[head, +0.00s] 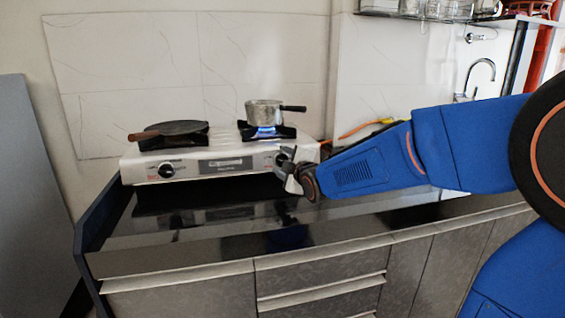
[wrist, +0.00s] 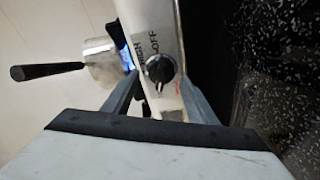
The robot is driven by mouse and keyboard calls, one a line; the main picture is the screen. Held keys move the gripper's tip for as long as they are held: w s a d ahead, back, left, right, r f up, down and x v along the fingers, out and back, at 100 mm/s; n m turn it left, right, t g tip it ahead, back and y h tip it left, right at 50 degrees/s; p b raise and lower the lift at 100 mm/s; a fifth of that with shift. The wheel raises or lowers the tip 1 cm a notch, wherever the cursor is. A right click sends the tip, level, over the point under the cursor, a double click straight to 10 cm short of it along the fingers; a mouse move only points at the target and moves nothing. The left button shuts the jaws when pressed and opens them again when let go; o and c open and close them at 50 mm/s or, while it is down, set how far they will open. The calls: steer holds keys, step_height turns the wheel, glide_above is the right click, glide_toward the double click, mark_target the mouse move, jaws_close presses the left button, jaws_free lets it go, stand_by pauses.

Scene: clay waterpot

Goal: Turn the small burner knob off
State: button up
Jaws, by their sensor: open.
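The small burner knob (wrist: 160,69) is round and black on the white front panel of the stove (head: 235,165), with HIGH and OFF printed beside it. In the wrist view it lies ahead of the gap between my fingers. My gripper (wrist: 162,88) is open and empty, one finger to each side of the knob's line; I cannot tell whether they touch it. In the head view my gripper (head: 290,172) is at the stove's right front and hides most of the knob. A blue flame (head: 265,131) burns on the right burner.
A steel pot (head: 264,113) with a black handle stands over the flame. A dark pan (head: 175,128) is on the left burner, with the other knob (head: 166,170) below it. The dark countertop (head: 190,222) in front is clear. A sink tap (head: 480,72) stands at the right.

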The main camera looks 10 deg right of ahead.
steer(key=c, duration=1.1)
steer(key=shift+o, duration=0.2)
